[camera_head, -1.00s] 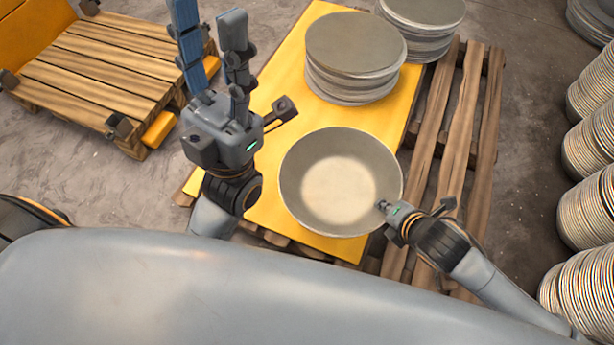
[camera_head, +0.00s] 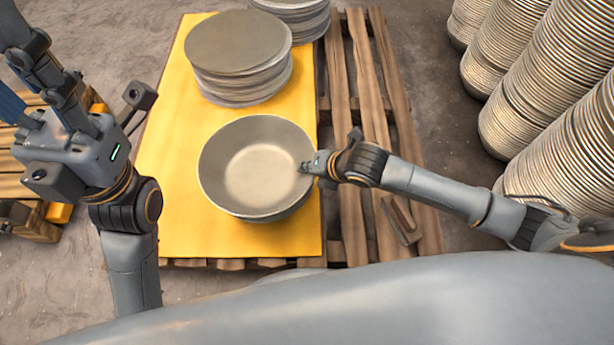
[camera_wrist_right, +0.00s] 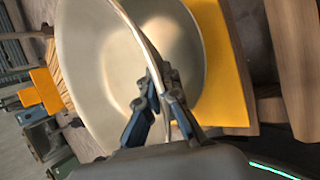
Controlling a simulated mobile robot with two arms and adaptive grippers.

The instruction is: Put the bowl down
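A grey metal bowl (camera_head: 258,172) is upright above the front part of a yellow sheet (camera_head: 170,222) on a pallet. Whether its base touches the sheet is hidden. My right gripper (camera_head: 306,168) is at the bowl's right rim. In the right wrist view, the fingers of the right gripper (camera_wrist_right: 157,92) close on the wall of the bowl (camera_wrist_right: 92,70), one finger on each side of the rim. My left gripper (camera_head: 28,92) is at the far left, apart from the bowl, with its fingers spread and empty and partly cut by the picture edge.
A stack of grey discs (camera_head: 240,58) stands on the yellow sheet behind the bowl, with another stack (camera_head: 298,20) farther back. Bare pallet slats (camera_head: 345,90) lie right of the sheet. Tall stacks of plates (camera_head: 565,135) stand at the right. Another pallet (camera_head: 12,165) is at the left.

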